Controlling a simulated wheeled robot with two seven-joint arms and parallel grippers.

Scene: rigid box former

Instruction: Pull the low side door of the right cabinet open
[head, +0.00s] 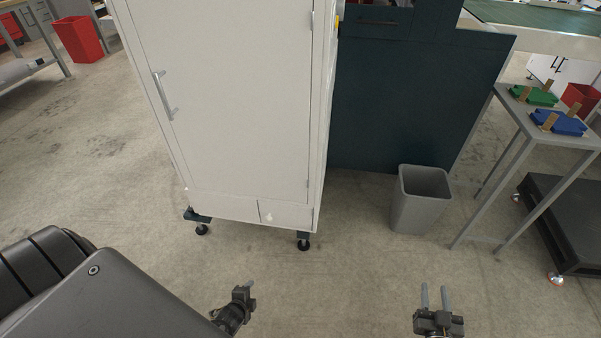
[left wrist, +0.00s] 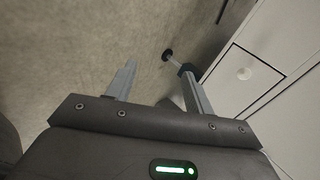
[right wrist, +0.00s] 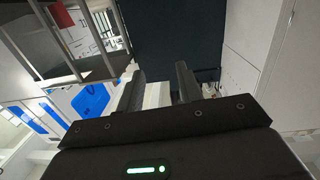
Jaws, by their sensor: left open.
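The white cabinet (head: 235,90) stands in the upper middle of the head view. A small low door (head: 292,214) sits at its bottom right and looks flush with the front. Its round white knob (head: 268,217) is near the left edge of the panel. The left wrist view shows the low door (left wrist: 232,92) and its knob (left wrist: 244,74) at the right, beyond my fingers. My left gripper (head: 250,291) is open and empty, low in front of the cabinet and apart from the knob. My right gripper (head: 435,294) is open and empty, farther right over the floor.
The tall upper door has a metal bar handle (head: 165,95). The cabinet stands on dark feet (head: 303,241). A grey bin (head: 420,199) stands to its right by a dark panel (head: 415,100). A grey table (head: 520,115) holds green and blue parts. The floor before the cabinet is clear.

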